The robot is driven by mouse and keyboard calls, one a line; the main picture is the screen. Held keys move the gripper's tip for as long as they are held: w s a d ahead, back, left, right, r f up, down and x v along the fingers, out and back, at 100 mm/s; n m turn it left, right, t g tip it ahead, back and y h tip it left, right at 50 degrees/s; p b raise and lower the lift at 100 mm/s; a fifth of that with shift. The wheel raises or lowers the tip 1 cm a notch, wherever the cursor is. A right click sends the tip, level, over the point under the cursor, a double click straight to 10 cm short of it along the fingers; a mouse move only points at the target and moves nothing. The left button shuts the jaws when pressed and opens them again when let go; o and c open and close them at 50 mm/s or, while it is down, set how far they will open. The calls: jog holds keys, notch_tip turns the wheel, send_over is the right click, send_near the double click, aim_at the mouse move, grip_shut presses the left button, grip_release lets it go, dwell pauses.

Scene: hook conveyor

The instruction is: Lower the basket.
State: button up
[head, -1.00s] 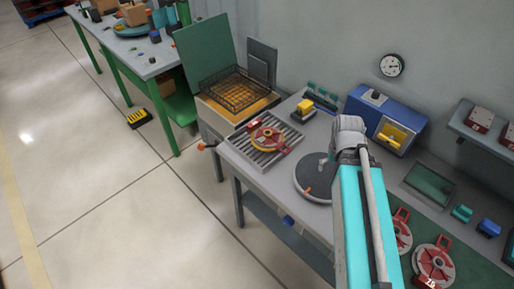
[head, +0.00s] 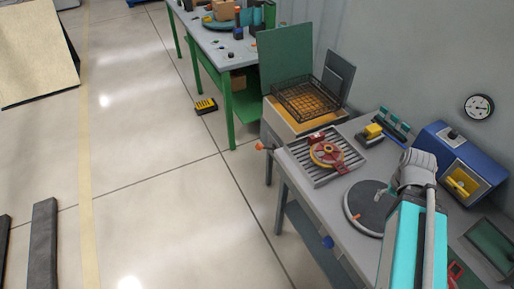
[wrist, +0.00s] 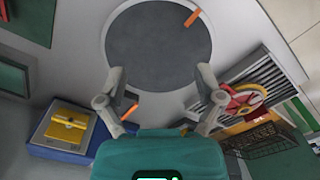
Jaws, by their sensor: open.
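The basket (head: 306,99) is a dark wire basket at the top of an open box-like station with a yellow-orange inside, at the far end of the grey bench. It also shows in the wrist view (wrist: 262,141) at the lower right. An orange-tipped lever (head: 262,147) sticks out at the station's front, by the bench corner. My gripper (wrist: 157,96) is open and empty above the bench, over the near edge of a dark round plate (wrist: 158,45). It is apart from the basket.
A grooved rack (head: 312,168) holding a red and yellow wheel-like part (head: 326,153) lies between the round plate and the station. A blue machine (head: 461,160) stands against the wall. A green-legged table (head: 228,48) stands behind.

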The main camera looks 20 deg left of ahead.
jog(key=shift+f+b, duration=0.5)
jog(key=shift+f, duration=0.05)
jog(key=c, duration=0.4)
notch_tip(320, 180, down, 3)
jog(key=b, duration=0.2)
jog(key=shift+r+b, duration=0.15)
jog(key=shift+b, duration=0.25)
grip_shut()
jog(key=shift+f+b, duration=0.35)
jog(key=shift+d, duration=0.1)
